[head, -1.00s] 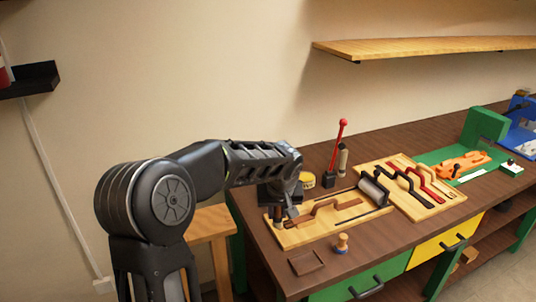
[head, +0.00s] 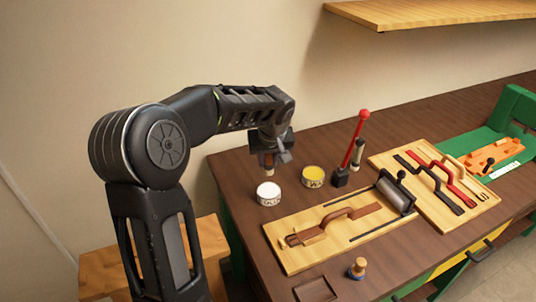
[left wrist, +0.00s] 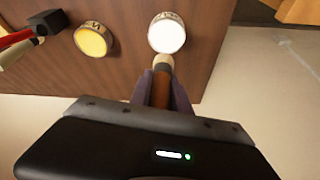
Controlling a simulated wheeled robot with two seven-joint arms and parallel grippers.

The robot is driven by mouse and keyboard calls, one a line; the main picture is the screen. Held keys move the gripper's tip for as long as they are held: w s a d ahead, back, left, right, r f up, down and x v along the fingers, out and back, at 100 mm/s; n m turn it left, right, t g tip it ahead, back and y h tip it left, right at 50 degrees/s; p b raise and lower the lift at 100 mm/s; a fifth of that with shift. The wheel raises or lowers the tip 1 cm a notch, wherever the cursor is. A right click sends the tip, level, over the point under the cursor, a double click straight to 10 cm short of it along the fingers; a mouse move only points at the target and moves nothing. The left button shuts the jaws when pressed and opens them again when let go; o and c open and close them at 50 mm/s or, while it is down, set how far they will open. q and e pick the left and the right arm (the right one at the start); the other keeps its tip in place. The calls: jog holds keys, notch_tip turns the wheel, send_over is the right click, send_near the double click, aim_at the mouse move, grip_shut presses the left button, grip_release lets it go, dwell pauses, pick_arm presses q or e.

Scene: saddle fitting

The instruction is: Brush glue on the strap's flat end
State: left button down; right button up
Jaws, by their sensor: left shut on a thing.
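My left gripper (head: 269,153) is shut on the brush, a brown handle (left wrist: 160,92) with a pale tip (left wrist: 163,63). The tip points down towards the white pot (head: 268,193), which also shows in the left wrist view (left wrist: 167,33). In the head view the tip is just above the pot's rim. A brown strap (head: 315,232) lies on the left wooden board (head: 290,262), with a raised loop in its middle and a flat stretch at its right. My right gripper is not in view.
A roller (head: 396,193) stands at the left board's right end. A second board (head: 420,212) holds several straps. A small knobbed tool (head: 357,268) stands in front.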

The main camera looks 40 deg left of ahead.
pick_arm(q)
jog(key=shift+f, duration=0.1)
jog(key=shift+f+b, duration=1.7)
jog(key=shift+f, duration=1.25)
jog(key=shift+f+b, duration=0.5)
jog(key=shift+b, duration=0.05)
jog(key=shift+s+f+b, duration=0.1)
jog(key=shift+f+b, duration=0.1)
jog(key=shift+b, duration=0.2)
dwell(0.9)
jog(key=shift+r, duration=0.1)
jog(key=shift+r+p, duration=1.9)
jog(key=shift+r, duration=1.7)
